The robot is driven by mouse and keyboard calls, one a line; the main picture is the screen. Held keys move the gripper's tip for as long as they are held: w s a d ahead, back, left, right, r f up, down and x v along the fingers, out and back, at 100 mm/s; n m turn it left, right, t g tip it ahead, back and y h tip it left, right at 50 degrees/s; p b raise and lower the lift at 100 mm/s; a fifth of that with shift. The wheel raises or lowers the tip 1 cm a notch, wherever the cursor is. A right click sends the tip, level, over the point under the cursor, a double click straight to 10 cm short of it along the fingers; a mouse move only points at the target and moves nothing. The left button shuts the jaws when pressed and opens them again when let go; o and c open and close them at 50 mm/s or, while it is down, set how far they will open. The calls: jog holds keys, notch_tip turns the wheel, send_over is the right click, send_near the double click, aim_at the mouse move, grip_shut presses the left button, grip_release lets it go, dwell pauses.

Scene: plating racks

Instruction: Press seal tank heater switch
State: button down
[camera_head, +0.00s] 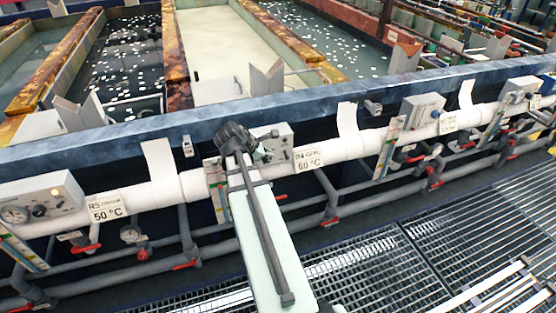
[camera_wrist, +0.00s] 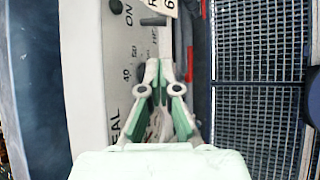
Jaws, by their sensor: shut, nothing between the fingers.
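The seal tank's control box (camera_head: 280,143) is a light grey box on the white pipe, beside a "R4 SEAL 60 °C" label (camera_head: 309,159). My gripper (camera_head: 262,154) is shut and empty, close in front of the box's left part. In the wrist view, the box's panel (camera_wrist: 90,80) shows "SEAL", "ON" and dial numbers. A dark round control (camera_wrist: 116,6) sits near "ON", and another dark part (camera_wrist: 140,72) shows beside the numbers. My gripper (camera_wrist: 165,63) points along the panel; its fingers hide part of the panel. I cannot tell whether they touch it or which control is the heater switch.
Similar control boxes stand at left (camera_head: 42,203) and right (camera_head: 423,110). Pipes with red valve handles (camera_head: 185,265) run below. The blue tank rim (camera_head: 200,130) lies behind the box. Metal grating (camera_head: 430,255) covers the walkway at right.

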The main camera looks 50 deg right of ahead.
aim_at(281, 158)
jog(key=shift+d, duration=0.1)
jog(key=p+x, duration=0.2)
jog(key=x, duration=0.8)
jog(key=shift+r+p, duration=0.1)
jog(key=shift+p, duration=0.35)
